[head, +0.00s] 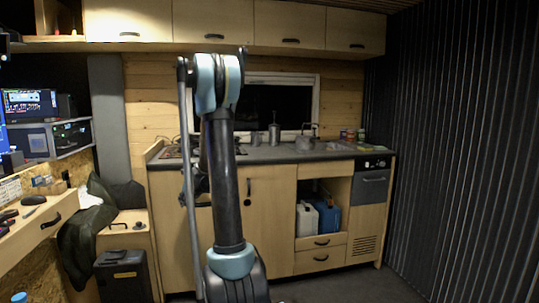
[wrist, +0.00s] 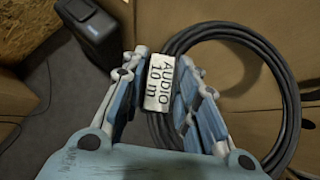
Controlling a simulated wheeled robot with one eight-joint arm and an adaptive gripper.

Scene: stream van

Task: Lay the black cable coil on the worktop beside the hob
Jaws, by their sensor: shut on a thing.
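The black cable coil (wrist: 284,85) is in the wrist view, with a white tag (wrist: 160,82) reading "AUDIO 10 m". My gripper (wrist: 160,85) is shut on the coil at its left side, with the tag between the fingers. The coil hangs in front of the wooden cabinet fronts. In the head view my arm hides most of the gripper, and I cannot make out the coil clearly there. The dark worktop (head: 273,154) runs along the back wall. The hob (head: 178,152) is at its left end, partly behind my arm.
A metal bottle (head: 274,134) stands on the worktop near the sink (head: 316,146). Small jars (head: 352,134) stand at the right end. A black case (head: 123,277) stands on the floor at left, and also shows in the wrist view (wrist: 90,22).

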